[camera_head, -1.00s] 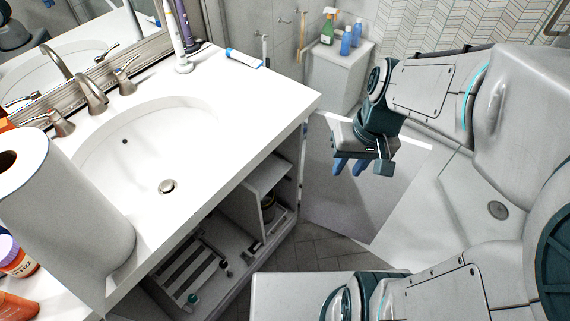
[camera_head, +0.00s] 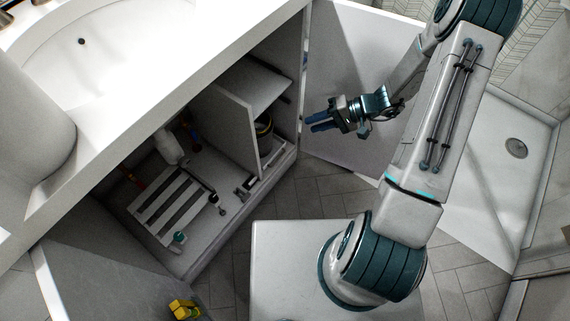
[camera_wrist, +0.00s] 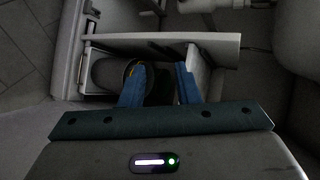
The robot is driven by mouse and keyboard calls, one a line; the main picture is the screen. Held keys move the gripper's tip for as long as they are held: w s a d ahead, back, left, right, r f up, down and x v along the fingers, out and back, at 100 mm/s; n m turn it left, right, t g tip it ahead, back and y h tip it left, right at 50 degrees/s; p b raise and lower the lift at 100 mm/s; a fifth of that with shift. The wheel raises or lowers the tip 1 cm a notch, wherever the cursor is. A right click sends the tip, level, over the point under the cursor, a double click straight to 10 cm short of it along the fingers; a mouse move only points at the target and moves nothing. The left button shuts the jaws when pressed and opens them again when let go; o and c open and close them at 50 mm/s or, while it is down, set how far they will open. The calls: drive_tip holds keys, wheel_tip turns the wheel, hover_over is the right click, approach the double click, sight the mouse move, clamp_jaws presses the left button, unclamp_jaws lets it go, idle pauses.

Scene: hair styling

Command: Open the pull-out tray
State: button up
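The open cabinet under the sink holds a white slatted rack (camera_head: 170,206) at the left and a low tray-like base (camera_head: 272,170) in the right compartment. I cannot tell for certain which is the pull-out tray. A dark round container with a yellow rim (camera_head: 262,129) stands in the right compartment; it also shows in the wrist view (camera_wrist: 105,72). My gripper (camera_head: 311,122) is open and empty, pointing left just outside the cabinet's right side. In the wrist view, its blue fingers (camera_wrist: 160,68) are apart, with the container partly behind the left one.
An upright divider (camera_head: 234,125) splits the cabinet. An open door (camera_head: 345,85) stands behind my gripper, and another door (camera_head: 110,275) is open at lower left. A yellow object (camera_head: 184,309) is at the bottom. Tiled floor (camera_head: 320,195) is clear beside the cabinet.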

wheel_tip(320, 180, down, 36)
drive_tip(key=w+d+m+t+b, duration=0.1)
drive_tip(key=w+m+t+b, duration=0.1)
drive_tip(key=m+t+b, duration=0.7)
drive_tip(key=w+a+f+n+b, duration=0.2)
drive_tip(key=w+a+b, duration=0.5)
drive_tip(key=a, duration=0.3)
drive_tip(key=shift+w+a+f+t+b, duration=0.15)
drive_tip(key=shift+w+t+b, duration=0.2)
drive_tip(key=shift+b, duration=0.25)
clamp_jaws()
